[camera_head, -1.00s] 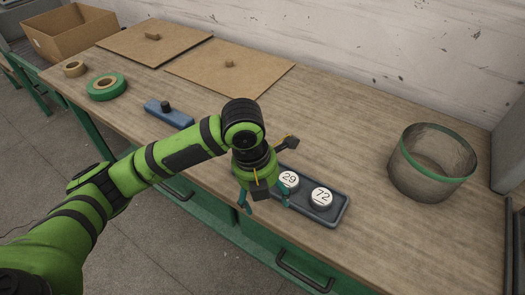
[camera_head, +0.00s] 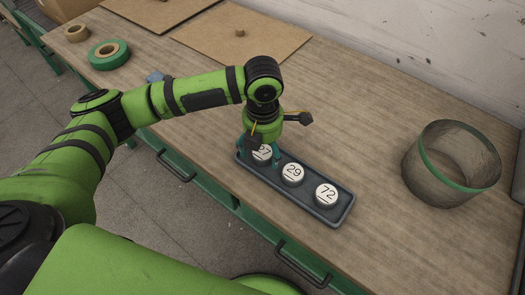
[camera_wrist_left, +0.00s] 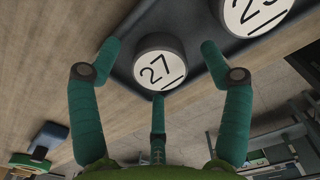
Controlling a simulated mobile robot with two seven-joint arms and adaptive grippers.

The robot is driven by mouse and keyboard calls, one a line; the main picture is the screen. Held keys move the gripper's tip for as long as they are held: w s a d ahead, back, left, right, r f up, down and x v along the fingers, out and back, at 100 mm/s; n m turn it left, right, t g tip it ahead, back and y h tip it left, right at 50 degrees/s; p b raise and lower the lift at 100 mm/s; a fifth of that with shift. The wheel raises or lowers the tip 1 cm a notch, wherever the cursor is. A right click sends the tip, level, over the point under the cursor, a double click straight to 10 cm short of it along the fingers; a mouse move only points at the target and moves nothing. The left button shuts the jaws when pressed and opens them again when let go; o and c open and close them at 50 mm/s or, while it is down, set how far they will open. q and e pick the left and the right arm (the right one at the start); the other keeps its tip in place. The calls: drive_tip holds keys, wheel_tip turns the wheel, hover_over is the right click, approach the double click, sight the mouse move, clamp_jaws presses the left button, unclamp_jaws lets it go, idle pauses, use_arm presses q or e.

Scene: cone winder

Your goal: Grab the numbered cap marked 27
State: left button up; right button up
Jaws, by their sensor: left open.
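The cap marked 27 (camera_head: 262,154) is a round white-topped cap with a dark side. It sits at the left end of a dark grey tray (camera_head: 335,213), partly hidden by my left gripper in the head view. My left gripper (camera_head: 262,155) is open over it, with green fingers around the cap. In the left wrist view the cap marked 27 (camera_wrist_left: 158,68) lies between the spread fingers (camera_wrist_left: 160,75), with gaps visible at the sides. The caps marked 29 (camera_head: 293,173) and 72 (camera_head: 326,194) stand beside it in the tray. My right gripper is not in view.
A mesh basket with a green band (camera_head: 450,165) stands at the right. Green tape (camera_head: 108,54), a tan roll (camera_head: 76,33) and brown boards (camera_head: 240,45) lie toward the back left. The wood between tray and basket is clear.

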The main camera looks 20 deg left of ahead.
use_arm(q)
drive_tip(key=c, duration=0.9)
drive_tip(key=shift+c, duration=0.2)
